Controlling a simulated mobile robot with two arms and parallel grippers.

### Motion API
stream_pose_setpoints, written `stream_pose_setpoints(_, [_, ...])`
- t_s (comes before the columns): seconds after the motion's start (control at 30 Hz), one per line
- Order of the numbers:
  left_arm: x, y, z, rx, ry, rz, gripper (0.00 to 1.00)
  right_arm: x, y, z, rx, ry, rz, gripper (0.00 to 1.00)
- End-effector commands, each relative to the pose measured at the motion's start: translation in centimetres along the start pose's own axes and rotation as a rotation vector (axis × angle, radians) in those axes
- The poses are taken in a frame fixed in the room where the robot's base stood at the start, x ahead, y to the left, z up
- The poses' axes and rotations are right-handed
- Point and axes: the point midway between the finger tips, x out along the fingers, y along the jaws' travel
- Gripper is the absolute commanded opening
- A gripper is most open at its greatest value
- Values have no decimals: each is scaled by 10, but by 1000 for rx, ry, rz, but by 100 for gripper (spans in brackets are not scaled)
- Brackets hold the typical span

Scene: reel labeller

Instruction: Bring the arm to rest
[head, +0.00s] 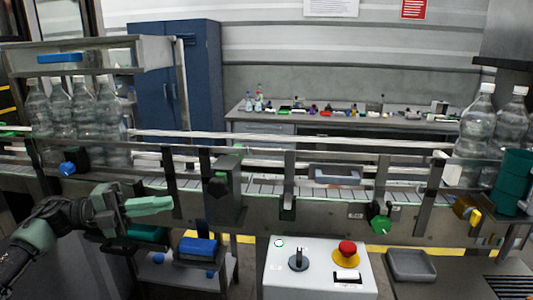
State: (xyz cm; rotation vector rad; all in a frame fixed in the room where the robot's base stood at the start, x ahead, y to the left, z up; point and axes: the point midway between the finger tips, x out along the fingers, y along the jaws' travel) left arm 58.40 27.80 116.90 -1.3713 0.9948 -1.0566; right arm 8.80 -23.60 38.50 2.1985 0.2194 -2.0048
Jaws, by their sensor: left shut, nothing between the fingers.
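My left gripper (150,205) is at the left of the head view, at the end of my dark left arm (45,235). Its green fingers are shut with nothing between them. It is in front of the conveyor's (260,188) near side and appears apart from it. My right gripper is out of view.
Clear bottles (75,110) stand at the conveyor's left, others (478,125) at its right. A control box (318,268) with a red button (347,248) stands in front. A grey tray (411,265) lies right of it. A blue cabinet (200,85) and cluttered bench are behind.

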Motion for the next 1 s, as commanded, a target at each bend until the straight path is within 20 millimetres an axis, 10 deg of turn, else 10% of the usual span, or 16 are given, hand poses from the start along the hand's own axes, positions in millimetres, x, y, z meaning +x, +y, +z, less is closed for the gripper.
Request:
stream_pose_setpoints(0.23, [73, 41, 18, -182, -267, -264, 0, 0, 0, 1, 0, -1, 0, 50])
stream_pose_setpoints(0.57, [80, 135, 17, -627, -802, -478, 0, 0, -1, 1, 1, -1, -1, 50])
stream_pose_setpoints(0.77, [45, 231, -33, -1003, -1190, -450, 0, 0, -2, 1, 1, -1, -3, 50])
stream_pose_setpoints(1.0, [3, 323, -149, -1420, -1570, -254, 0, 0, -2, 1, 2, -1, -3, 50])
